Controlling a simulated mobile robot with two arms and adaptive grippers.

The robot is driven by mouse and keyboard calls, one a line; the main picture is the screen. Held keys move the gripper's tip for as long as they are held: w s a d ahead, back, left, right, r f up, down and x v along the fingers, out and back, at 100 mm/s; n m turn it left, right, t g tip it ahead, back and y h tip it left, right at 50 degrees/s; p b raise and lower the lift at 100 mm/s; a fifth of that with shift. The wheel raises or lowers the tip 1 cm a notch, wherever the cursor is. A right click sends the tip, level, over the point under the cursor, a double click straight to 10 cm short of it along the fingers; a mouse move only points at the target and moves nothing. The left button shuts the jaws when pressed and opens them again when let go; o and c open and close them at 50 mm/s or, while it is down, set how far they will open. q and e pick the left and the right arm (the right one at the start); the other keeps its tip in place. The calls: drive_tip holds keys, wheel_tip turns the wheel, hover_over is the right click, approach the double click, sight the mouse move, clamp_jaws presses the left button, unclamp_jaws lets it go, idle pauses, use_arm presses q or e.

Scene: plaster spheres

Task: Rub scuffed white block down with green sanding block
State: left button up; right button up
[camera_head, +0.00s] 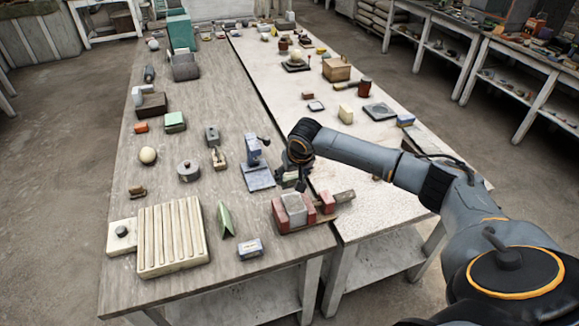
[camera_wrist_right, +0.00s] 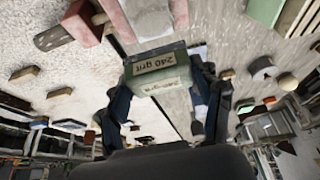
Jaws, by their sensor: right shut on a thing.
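The scuffed white block (camera_head: 295,208) is clamped upright between the red jaws of a vise (camera_head: 279,215) near the table's front edge. In the right wrist view the white block (camera_wrist_right: 150,14) shows at the top, partly cut off, beside the red vise (camera_wrist_right: 85,22). My right gripper (camera_head: 294,182) is just behind and above the vise. In the wrist view it (camera_wrist_right: 160,95) is shut on the green sanding block (camera_wrist_right: 157,72), labelled "240 grit". The sanding block appears close to the white block; I cannot tell if they touch. My left gripper is not in view.
A blue-grey stand (camera_head: 256,172) is just left of my right gripper. The pale table right of the vise has free room.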

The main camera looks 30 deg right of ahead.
sight(293, 185)
drive_tip(key=shift+f+b, duration=2.45)
drive_tip(key=shift+b, duration=0.3)
drive_tip(key=shift+s+f, duration=0.25)
drive_tip(key=shift+f, duration=0.6)
drive_tip(key=shift+f, duration=0.3)
